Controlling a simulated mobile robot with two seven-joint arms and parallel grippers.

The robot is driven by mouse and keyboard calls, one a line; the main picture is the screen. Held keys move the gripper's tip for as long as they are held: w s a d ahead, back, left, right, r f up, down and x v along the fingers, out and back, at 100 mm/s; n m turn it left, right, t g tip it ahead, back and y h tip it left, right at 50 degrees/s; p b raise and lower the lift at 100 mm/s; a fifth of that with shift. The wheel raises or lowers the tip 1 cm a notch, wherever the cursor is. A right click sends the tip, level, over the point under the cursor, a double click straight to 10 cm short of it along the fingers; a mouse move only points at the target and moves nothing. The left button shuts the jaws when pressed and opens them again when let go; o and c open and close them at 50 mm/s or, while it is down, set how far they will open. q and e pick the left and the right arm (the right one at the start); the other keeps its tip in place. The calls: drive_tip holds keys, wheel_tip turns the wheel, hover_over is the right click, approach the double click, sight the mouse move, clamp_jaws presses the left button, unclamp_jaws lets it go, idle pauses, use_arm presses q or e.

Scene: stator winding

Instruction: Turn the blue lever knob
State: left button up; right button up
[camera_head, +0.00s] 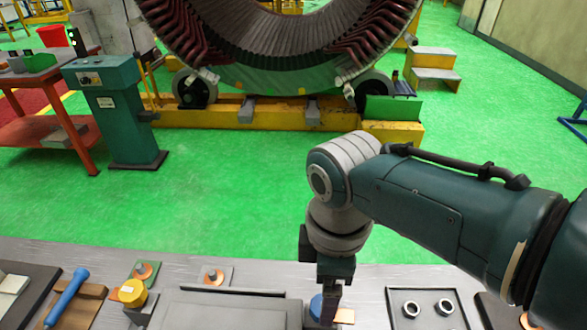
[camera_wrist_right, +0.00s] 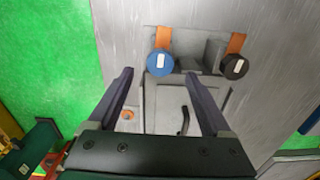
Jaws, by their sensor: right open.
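The blue lever knob (camera_wrist_right: 160,63) is a round blue cap with a white mark, beside an orange strip on a grey fixture. It also shows low in the head view (camera_head: 316,307), partly hidden by my gripper. My right gripper (camera_wrist_right: 158,73) is open. In the wrist view its two fingertips lie on either side of the knob's lower edge, and I see no contact. In the head view my right gripper (camera_head: 331,285) points down at the knob. A black knob (camera_wrist_right: 235,66) sits right of the blue one in the wrist view. My left gripper is not in view.
A yellow knob (camera_head: 132,292) and a blue-handled tool (camera_head: 67,298) are at the left of the grey bench. A dark plate with two metal rings (camera_head: 428,308) lies at the right. A large stator (camera_head: 280,50) stands beyond the open green floor.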

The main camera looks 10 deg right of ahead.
drive_tip(key=shift+r+p, duration=0.6)
drive_tip(key=shift+r, duration=1.75)
